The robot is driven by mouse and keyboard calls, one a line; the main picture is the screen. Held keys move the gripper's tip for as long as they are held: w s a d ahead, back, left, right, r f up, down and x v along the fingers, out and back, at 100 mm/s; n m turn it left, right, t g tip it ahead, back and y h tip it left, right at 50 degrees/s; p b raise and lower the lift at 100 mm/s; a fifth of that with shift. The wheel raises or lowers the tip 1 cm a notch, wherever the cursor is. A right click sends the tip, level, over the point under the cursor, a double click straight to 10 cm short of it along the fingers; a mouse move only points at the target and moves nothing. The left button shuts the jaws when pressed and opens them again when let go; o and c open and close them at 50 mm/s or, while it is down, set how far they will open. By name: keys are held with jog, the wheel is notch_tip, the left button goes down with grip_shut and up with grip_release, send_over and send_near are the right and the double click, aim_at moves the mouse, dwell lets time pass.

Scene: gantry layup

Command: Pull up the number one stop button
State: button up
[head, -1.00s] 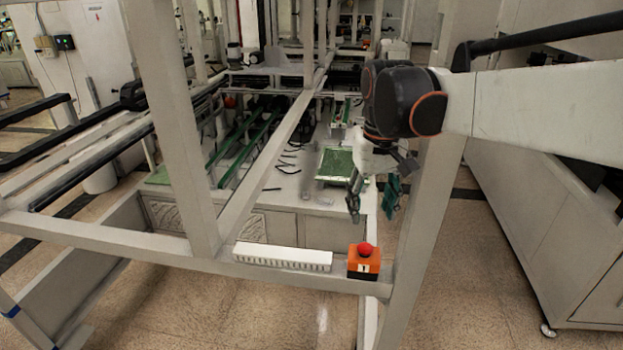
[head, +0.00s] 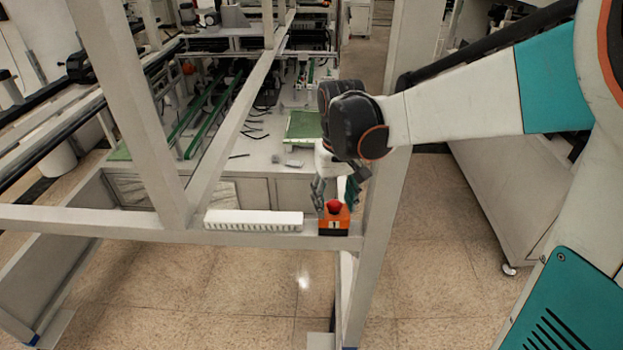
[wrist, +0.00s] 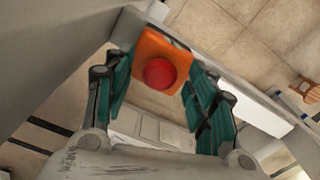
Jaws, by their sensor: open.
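The number one stop button is a red mushroom cap (head: 333,206) on an orange box (head: 341,221) with a "1" label. The box sits at the right end of the frame's front crossbeam, by the upright post. In the wrist view the red cap (wrist: 160,73) lies between the open fingers, with the orange box (wrist: 150,45) behind it. My gripper (head: 336,198) is open, pointing down, just above and around the button in the head view. I cannot tell whether a finger touches the cap. The gripper partly hides the box's back side.
A white slotted strip (head: 253,220) lies on the crossbeam left of the box. A grey upright post (head: 375,200) stands close on the right. Behind is a workbench with a green board (head: 303,125). The floor in front is clear.

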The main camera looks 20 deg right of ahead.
jog(key=c, duration=1.1)
jog(key=shift+o, duration=0.2)
jog(key=shift+r, duration=0.2)
jog(key=o, duration=1.1)
